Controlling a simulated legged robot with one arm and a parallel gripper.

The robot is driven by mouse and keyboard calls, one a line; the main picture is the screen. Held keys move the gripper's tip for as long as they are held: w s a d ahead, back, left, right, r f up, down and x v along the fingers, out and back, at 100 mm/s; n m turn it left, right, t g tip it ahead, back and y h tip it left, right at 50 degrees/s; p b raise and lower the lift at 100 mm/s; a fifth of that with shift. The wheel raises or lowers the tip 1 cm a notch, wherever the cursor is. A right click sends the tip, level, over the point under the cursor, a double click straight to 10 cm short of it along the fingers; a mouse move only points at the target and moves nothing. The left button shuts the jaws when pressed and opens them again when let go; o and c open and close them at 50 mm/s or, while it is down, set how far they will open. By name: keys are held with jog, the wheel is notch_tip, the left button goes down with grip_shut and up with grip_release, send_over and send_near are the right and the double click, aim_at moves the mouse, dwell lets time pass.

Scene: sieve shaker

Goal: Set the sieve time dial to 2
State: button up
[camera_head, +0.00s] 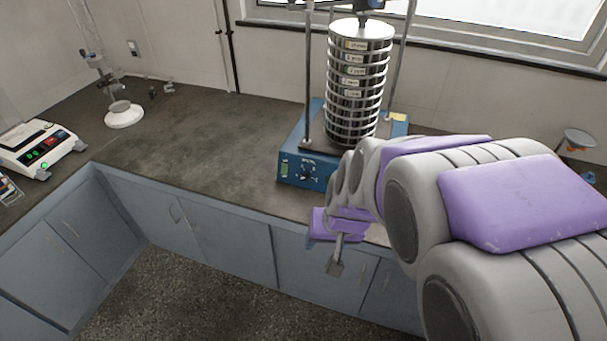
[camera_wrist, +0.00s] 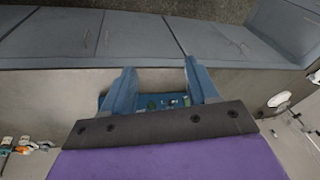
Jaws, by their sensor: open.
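The sieve shaker has a blue base (camera_head: 292,152) on the counter, carrying a tall stack of metal sieves (camera_head: 358,85). The dark time dial (camera_head: 307,174) is on the base's front panel; its setting is too small to read. My gripper (camera_head: 335,266) is in front of the counter's front edge, to the lower right of the dial and apart from it. In the wrist view my gripper (camera_wrist: 158,66) is open, with two blue fingers apart and nothing between the tips. Part of the blue base (camera_wrist: 146,101) shows beyond the gripper there, partly hidden by it.
The counter (camera_head: 200,130) is clear left of the shaker. A white balance-like device (camera_head: 40,145) and a stand with a white base (camera_head: 124,115) are at the left. Cabinets (camera_head: 230,240) lie below the counter edge. A small bowl (camera_head: 579,139) is at the far right.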

aim_at(305, 178)
jog(key=w+a+f+m+t+h+p, duration=0.1)
jog(key=w+a+f+t, duration=0.25)
jog(key=w, duration=0.55)
jog(key=w+a+f+m+t+h+p, duration=0.1)
jog(key=w+a+f+t, duration=0.3)
jog(key=w, duration=0.6)
jog(key=w+a+f+t+h+p, duration=0.1)
jog(key=w+a+f+h, duration=0.15)
jog(key=w+f, duration=0.45)
notch_tip(305, 178, down, 3)
jog(key=w+m+t+h, duration=0.1)
jog(key=w+t+h, duration=0.1)
jog(key=h, duration=0.1)
jog(key=shift+g, duration=0.25)
jog(key=x, duration=0.5)
jog(key=b+x, duration=0.1)
jog(key=x, duration=0.5)
jog(key=b+x, duration=0.1)
jog(key=x, duration=0.5)
jog(key=shift+a+f, duration=0.1)
jog(key=shift+f, duration=0.15)
jog(key=shift+y, duration=0.25)
jog(key=c, duration=1)
